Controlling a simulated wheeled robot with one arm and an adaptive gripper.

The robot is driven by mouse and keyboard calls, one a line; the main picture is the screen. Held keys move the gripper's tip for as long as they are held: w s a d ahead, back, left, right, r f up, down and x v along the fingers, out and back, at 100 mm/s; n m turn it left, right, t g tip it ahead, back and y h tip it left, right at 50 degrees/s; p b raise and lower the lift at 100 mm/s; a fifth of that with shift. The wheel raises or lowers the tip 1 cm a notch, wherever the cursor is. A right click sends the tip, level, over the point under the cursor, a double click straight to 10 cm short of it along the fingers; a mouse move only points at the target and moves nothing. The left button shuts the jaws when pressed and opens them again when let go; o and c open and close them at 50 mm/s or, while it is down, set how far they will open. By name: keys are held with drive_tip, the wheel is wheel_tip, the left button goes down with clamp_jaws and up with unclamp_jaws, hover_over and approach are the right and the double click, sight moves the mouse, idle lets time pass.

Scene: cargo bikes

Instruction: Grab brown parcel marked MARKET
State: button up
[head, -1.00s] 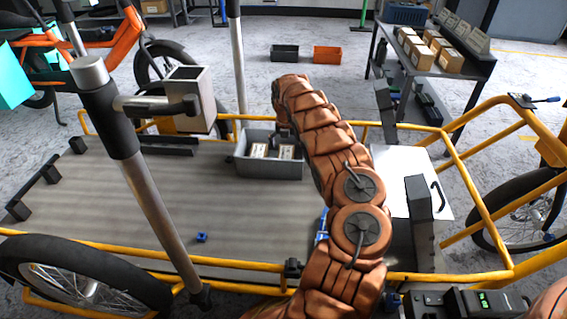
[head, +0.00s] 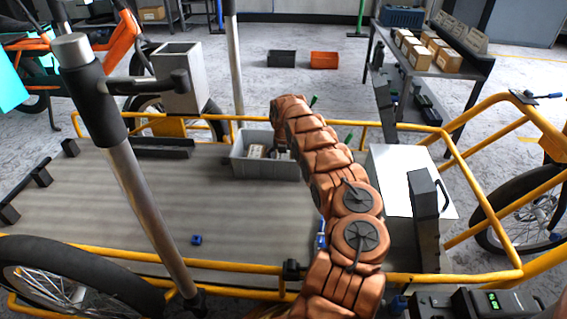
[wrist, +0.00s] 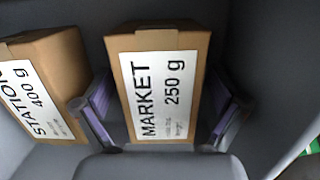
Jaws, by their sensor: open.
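The brown parcel marked MARKET 250 g (wrist: 155,80) stands in the middle of the wrist view, inside a grey bin (wrist: 270,60). My gripper (wrist: 160,128) is open, with one purple-padded finger on each side of this parcel. I see gaps between the fingers and the parcel. A second brown parcel marked STATION 400 g (wrist: 42,85) stands to the left, close to the left finger. In the head view the grey bin (head: 265,170) sits on the bike's cargo deck. One parcel (head: 255,151) shows in it; my arm mostly hides the other and the gripper.
The grey cargo deck (head: 110,205) is mostly clear, edged by yellow rails (head: 120,252). A metal post (head: 140,185) rises at the front. A table with several cartons (head: 448,60) stands at the back right.

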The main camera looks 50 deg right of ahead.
drive_tip(key=c, duration=1.4)
drive_tip(key=shift+r, duration=0.1)
drive_tip(key=shift+c, duration=0.2)
